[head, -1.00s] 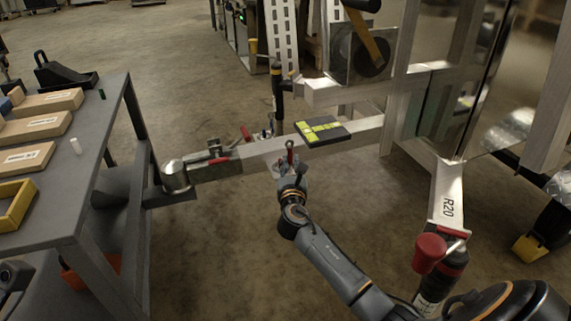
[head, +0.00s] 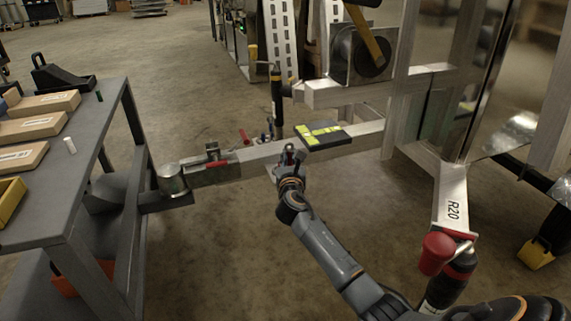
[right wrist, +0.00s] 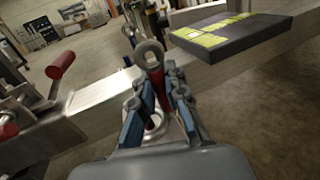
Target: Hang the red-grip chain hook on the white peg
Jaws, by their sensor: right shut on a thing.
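The red-grip chain hook (right wrist: 157,82) is upright in my right gripper (right wrist: 160,92), with its grey metal eye above the blue-padded fingers in the right wrist view. In the head view my right gripper (head: 289,165) is at the near side of the trailer's aluminium drawbar (head: 262,154), and the hook (head: 290,148) shows small at its tip. I cannot pick out a white peg on the trailer with certainty. My left gripper is not in view.
A dark box with yellow-green labels (head: 323,135) lies on the drawbar just right of my gripper. A coupling with a red handle (head: 218,163) is to the left. The grey table (head: 75,185) carries cartons.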

